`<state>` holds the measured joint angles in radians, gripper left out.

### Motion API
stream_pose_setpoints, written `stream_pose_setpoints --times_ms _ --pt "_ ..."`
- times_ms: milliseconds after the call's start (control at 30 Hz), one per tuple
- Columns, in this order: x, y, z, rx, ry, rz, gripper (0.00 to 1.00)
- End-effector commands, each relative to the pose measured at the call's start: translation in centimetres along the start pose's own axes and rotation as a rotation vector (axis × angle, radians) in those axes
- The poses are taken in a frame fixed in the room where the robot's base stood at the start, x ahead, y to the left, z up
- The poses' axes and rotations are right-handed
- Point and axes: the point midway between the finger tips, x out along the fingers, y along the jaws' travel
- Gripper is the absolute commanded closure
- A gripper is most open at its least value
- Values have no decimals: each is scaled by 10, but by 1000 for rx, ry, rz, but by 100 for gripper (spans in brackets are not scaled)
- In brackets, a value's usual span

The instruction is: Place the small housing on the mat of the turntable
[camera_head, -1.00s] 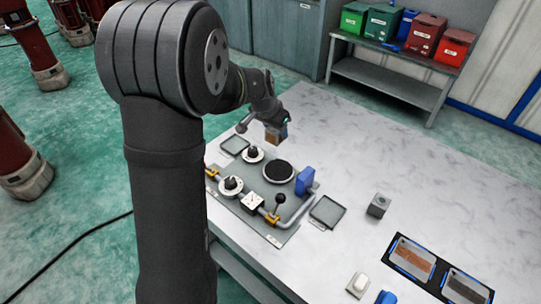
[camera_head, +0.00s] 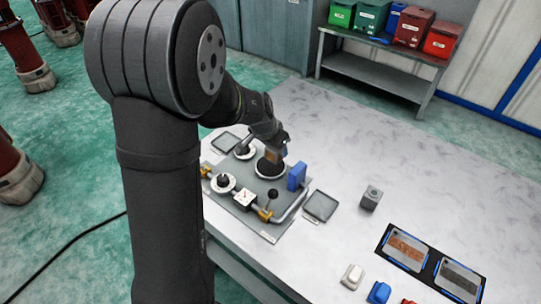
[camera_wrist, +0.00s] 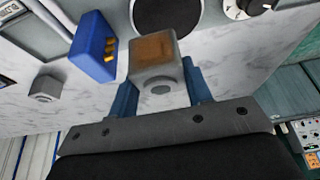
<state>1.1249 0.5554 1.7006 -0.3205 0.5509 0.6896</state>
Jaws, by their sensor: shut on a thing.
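My gripper (camera_wrist: 159,74) is shut on a small grey housing (camera_wrist: 158,58) with an orange-brown face and a round boss; the blue fingers grip its two sides. In the head view my gripper (camera_head: 279,147) is over the far right part of the turntable, with the housing (camera_head: 276,155) below its tip. The turntable's round black mat (camera_head: 268,170) has a pale rim and is partly covered by the housing. The mat (camera_wrist: 166,12) also shows at the top edge of the wrist view, just beyond the housing. I cannot tell whether they touch.
A blue block (camera_head: 297,176) stands close right of the mat. A black-knobbed lever (camera_head: 271,196), dials (camera_head: 222,183) and a pipe are in front. A grey cube (camera_head: 371,198) and an empty tray (camera_head: 320,206) are to the right. The table's back right is clear.

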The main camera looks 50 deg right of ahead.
Motion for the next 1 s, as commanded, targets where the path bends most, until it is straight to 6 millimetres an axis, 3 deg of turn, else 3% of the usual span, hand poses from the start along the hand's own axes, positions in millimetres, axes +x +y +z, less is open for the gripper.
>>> stream_pose_setpoints --times_ms 200,533,900,933,1000 --pt "12 -20 3 -1 0 0 83" --pt "48 -20 18 0 -2 1 83" --pt "52 -20 19 1 1 0 83" --pt "52 -20 19 1 0 0 53" --pt "52 -20 19 2 1 0 39"
